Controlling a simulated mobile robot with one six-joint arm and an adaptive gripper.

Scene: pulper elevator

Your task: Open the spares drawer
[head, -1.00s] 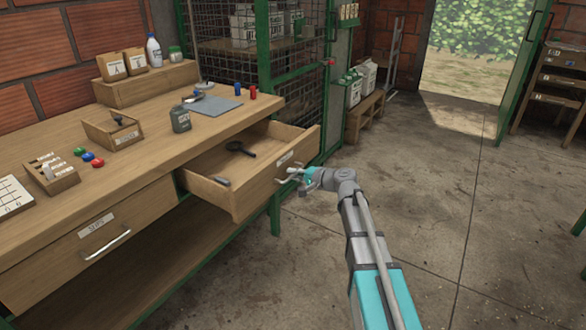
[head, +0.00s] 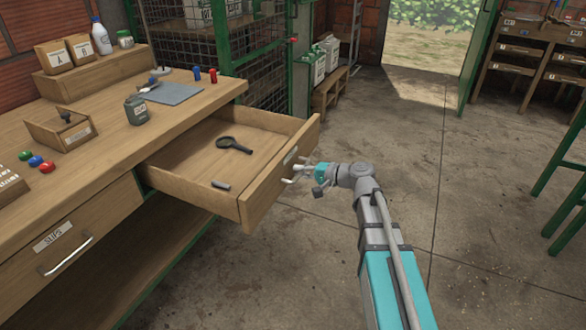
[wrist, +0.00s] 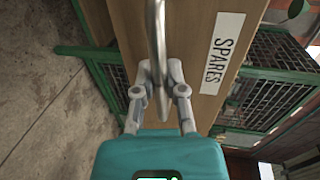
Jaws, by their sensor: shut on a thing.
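The spares drawer (head: 272,183) stands pulled well out of the wooden workbench (head: 110,143). Its label (wrist: 224,52) reads SPARES in the wrist view. Inside the drawer lie a black magnifying glass (head: 234,145) and a small grey object (head: 221,185). My gripper (head: 296,173) is at the drawer's front face, shut on the metal bar handle (wrist: 157,45). In the wrist view the handle runs between the two fingers of my gripper (wrist: 158,80).
A closed drawer labelled SLIPS (head: 66,245) is at the lower left. A dark tin (head: 136,110) and a grey mat (head: 175,93) rest on the bench. A green mesh cage (head: 225,50) stands behind. The concrete floor (head: 300,275) in front of the drawer is clear.

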